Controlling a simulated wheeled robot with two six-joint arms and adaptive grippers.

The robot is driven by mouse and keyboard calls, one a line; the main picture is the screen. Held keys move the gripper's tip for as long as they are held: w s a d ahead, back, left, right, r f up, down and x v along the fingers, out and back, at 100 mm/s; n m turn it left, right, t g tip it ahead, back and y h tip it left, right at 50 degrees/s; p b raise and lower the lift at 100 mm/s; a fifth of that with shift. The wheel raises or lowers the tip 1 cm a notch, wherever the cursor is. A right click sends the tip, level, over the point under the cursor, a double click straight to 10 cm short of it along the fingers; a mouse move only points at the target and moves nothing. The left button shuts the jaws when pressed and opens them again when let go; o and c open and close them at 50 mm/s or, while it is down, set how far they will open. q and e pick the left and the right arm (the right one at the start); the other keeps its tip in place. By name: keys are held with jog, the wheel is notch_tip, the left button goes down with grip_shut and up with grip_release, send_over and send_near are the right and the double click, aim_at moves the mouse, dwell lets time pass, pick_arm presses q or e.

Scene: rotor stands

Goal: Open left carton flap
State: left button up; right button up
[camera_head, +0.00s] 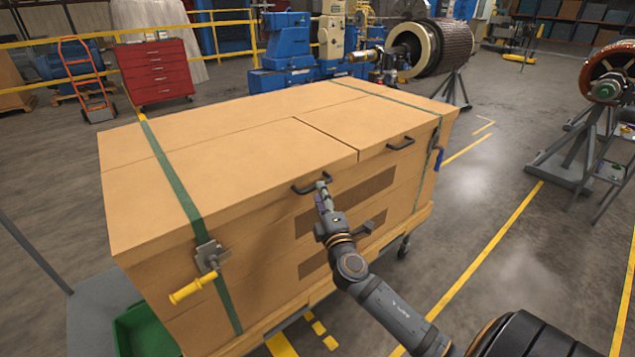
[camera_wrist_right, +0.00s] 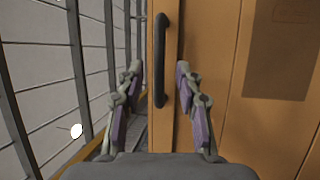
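The large tan carton (camera_head: 270,245) stands in the middle of the head view with its top closed. Its left flap (camera_head: 240,160) lies flat and has a black handle (camera_head: 300,190) at the front edge. The right flap (camera_head: 375,125) also lies flat, with its own black handle (camera_head: 401,144). My right gripper (camera_head: 322,187) is at the left flap's handle. In the right wrist view the gripper (camera_wrist_right: 158,85) is open, with the dark handle (camera_wrist_right: 160,45) between its fingers and gaps showing on both sides. My left gripper is not in view.
A green strap (camera_head: 172,175) crosses the left flap, down to a latch with a yellow grip (camera_head: 192,289). A green bin (camera_head: 145,330) stands at lower left. Floor right of the carton is open.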

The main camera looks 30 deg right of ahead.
jog(key=shift+p+x, duration=0.3)
jog(key=shift+x, duration=1.7)
jog(key=shift+c, duration=0.3)
grip_shut()
